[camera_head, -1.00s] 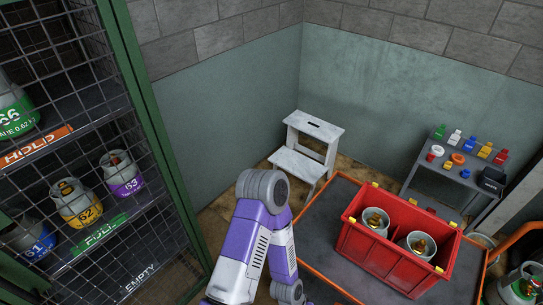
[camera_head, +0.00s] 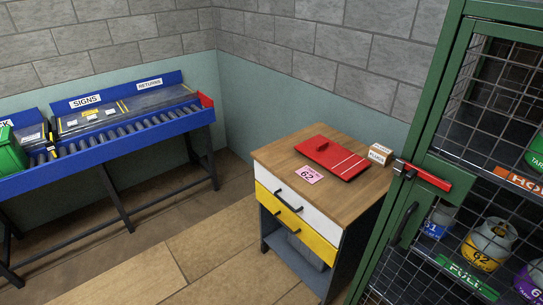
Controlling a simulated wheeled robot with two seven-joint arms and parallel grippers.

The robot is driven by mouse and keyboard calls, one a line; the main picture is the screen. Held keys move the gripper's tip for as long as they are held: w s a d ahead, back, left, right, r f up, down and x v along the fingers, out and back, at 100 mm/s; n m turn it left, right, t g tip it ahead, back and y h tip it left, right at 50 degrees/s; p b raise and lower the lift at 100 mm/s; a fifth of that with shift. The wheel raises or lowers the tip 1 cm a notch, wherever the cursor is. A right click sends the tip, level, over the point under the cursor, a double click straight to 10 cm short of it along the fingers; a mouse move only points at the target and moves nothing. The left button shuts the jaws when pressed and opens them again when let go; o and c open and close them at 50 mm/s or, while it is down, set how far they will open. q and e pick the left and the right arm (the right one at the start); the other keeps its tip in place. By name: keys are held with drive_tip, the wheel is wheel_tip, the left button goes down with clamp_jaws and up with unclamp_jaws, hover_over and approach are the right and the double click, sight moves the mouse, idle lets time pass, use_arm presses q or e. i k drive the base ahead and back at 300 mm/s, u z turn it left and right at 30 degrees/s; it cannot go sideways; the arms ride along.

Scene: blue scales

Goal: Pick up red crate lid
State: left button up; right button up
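The red crate lid (camera_head: 332,158) lies flat on the wooden top of a small drawer cabinet (camera_head: 282,144). It has a raised red handle near its left end and pale stripes toward its right end. Nothing covers it. Neither of my grippers shows in the head view now, so I cannot see whether they are open or shut.
A pink card marked 62 (camera_head: 308,175) and a small labelled box (camera_head: 380,154) lie beside the lid. A green mesh cage (camera_head: 448,150) with a red latch (camera_head: 422,175) stands close at right. A blue roller conveyor (camera_head: 110,140) runs along the left wall. Wooden floor (camera_head: 180,260) is clear before the cabinet.

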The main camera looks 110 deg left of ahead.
sight(344, 163)
drive_tip(key=u, duration=4.4)
drive_tip(key=i, duration=2.8)
drive_tip(key=z, duration=2.75)
